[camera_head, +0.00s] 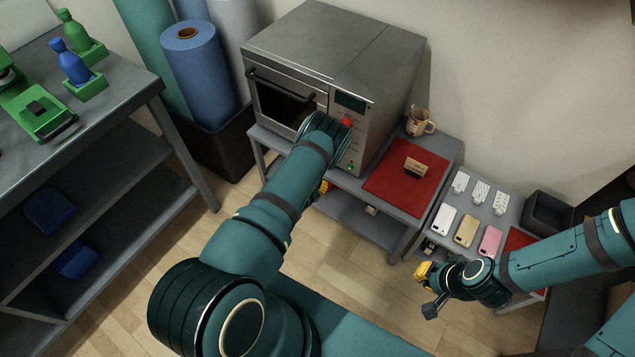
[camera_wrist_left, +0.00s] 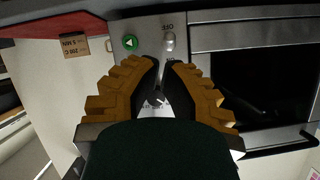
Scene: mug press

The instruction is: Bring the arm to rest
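My left arm reaches up from the bottom of the head view to the front of a grey oven-like machine (camera_head: 335,45). Its gripper end is mostly hidden behind the wrist, near the red button (camera_head: 347,123). In the left wrist view, the ribbed yellow-brown fingers of my left gripper (camera_wrist_left: 161,66) point at the control panel, with a narrow gap between the tips. Whether the fingers touch the panel is unclear. My right gripper (camera_head: 424,272) hangs before the phone table, low at right; its finger gap is unclear.
Phones lie on a low table (camera_head: 420,226) beside a dark bin (camera_head: 547,212). A shelf bench (camera_head: 130,90) stands left. Bare floor (camera_head: 185,225) lies between.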

